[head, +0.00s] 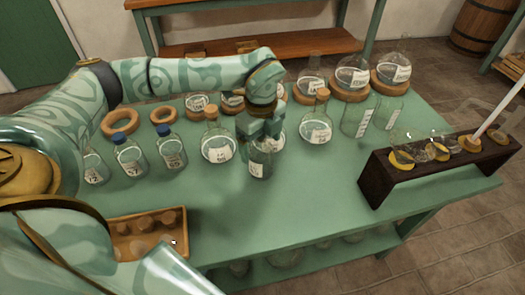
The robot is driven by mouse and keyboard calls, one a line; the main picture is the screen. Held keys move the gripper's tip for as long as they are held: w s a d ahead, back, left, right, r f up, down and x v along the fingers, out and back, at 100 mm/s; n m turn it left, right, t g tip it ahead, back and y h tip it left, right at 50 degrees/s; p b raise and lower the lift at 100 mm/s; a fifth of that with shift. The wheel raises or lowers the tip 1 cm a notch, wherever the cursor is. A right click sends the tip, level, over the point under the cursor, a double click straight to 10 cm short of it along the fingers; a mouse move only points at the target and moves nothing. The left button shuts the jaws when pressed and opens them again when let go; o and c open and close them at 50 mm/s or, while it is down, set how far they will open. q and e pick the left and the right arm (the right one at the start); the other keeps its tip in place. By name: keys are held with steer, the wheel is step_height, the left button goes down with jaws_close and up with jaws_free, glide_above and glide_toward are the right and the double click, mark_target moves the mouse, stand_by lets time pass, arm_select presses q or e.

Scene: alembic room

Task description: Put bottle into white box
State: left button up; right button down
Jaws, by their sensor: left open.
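My left gripper (260,130) reaches over the green table from the left and points down, its jaws open. A small clear glass bottle (261,163) with a white label stands upright directly below the fingers. Its neck and top are hidden by the gripper, so I cannot tell whether the fingers touch it. Two blue-capped bottles, one (130,160) marked 17 and another (171,152) marked 65, stand to the left. No white box shows. My right gripper is not in view.
Round corked flasks (217,148) (316,127) stand close on both sides of the gripper. A dark wooden rack (378,177) is at the right, and a wooden tray (118,222) of stoppers at the front left. The table's front middle (300,215) is clear.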

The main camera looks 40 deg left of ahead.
arm_select(q)
steer(key=shift+f, duration=0.45)
steer(key=shift+r, duration=0.15)
jaws_close()
